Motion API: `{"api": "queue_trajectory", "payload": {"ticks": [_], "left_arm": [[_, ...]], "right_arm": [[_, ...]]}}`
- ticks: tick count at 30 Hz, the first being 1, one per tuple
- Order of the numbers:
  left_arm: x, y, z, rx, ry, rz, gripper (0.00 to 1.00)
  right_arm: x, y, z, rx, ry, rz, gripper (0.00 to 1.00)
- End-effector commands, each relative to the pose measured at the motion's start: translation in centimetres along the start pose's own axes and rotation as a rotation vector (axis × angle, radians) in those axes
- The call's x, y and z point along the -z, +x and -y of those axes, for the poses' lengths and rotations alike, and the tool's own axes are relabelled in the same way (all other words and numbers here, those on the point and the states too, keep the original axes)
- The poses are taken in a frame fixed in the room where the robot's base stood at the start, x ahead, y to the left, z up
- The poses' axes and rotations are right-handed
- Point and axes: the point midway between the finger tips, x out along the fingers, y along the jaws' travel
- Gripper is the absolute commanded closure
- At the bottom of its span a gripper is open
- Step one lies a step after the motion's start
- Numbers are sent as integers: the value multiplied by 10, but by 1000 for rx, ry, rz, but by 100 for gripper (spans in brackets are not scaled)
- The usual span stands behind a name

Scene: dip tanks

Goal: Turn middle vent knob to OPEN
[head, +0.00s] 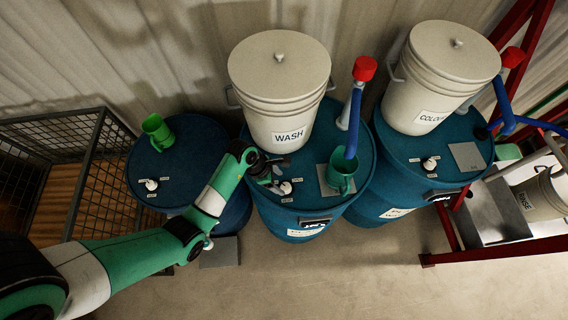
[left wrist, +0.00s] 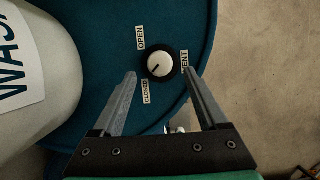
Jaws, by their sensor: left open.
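The middle vent knob (head: 286,187) is a white round knob on a black base, on top of the middle blue drum (head: 300,222). In the left wrist view the knob (left wrist: 158,62) has OPEN (left wrist: 141,38), CLOSED (left wrist: 146,92) and VENT (left wrist: 185,62) labels around it. A small dark mark on it points to the lower left, towards CLOSED. My left gripper (head: 273,184) is open beside the knob; in the left wrist view its fingertips (left wrist: 159,74) lie to either side of the knob's lower part. I cannot tell if they touch it. My right gripper is not in view.
A white WASH bucket (head: 280,85) stands close behind the knob. A green mug (head: 341,178) and a blue pipe with a red cap (head: 364,68) are to its right. Similar drums stand left (head: 180,160) and right (head: 425,150). The floor in front (head: 350,280) is clear.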

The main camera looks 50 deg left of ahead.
Motion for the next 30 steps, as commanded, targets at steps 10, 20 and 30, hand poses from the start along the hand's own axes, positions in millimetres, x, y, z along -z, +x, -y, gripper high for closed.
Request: {"api": "queue_trajectory", "payload": {"ticks": [10, 20, 30], "left_arm": [[0, 48, 0, 0, 1, 1, 24], [-1, 48, 0, -1, 0, 2, 40], [-1, 48, 0, -1, 0, 2, 100]], "right_arm": [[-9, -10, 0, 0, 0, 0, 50], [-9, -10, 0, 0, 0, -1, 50], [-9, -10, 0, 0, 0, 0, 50]]}}
